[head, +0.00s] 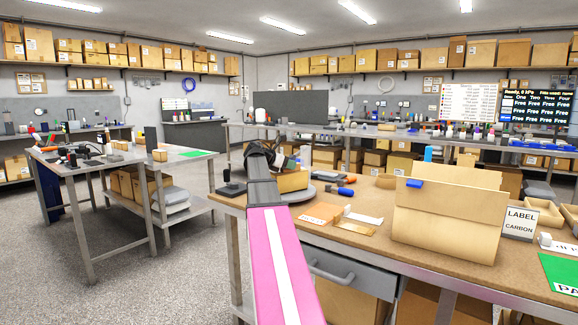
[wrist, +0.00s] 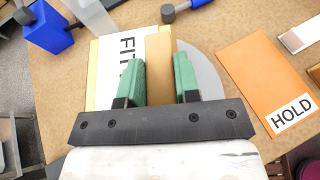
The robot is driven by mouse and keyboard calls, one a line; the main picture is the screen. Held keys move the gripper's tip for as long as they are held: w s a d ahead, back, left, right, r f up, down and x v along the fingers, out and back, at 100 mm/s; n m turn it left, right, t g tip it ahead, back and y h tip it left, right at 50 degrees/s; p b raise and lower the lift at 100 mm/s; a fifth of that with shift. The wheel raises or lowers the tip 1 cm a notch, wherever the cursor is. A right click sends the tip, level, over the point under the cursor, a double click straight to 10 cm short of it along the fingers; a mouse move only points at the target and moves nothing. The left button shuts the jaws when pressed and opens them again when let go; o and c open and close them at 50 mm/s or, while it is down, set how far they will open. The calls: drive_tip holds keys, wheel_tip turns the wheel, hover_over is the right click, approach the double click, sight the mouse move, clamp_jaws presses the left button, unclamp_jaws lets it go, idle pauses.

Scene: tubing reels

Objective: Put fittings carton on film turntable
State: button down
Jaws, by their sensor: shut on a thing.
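The fittings carton (wrist: 112,75) is a tan box with a white label reading "FIT" and a brown strip along its top. My gripper (wrist: 160,64) is shut on it, with one green finger on each side of the strip. In the head view the carton (head: 293,182) shows partly behind my dark wrist and pink arm. The film turntable is a grey disc (wrist: 207,75) under and to the right of the carton in the wrist view. Its edge also shows in the head view (head: 321,190). I cannot tell whether the carton touches it.
An orange HOLD card (wrist: 262,85) lies right of the turntable. A blue block (wrist: 50,28) stands at upper left.

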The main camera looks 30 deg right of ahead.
drive_tip(key=shift+f, duration=0.1)
drive_tip(key=c, duration=0.8)
unclamp_jaws()
drive_tip(key=shift+c, duration=0.2)
drive_tip(key=shift+a, duration=0.15)
drive_tip(key=v, duration=1.1)
drive_tip(key=shift+a+r, duration=0.25)
drive_tip(key=shift+a, duration=0.1)
drive_tip(key=shift+f, duration=0.1)
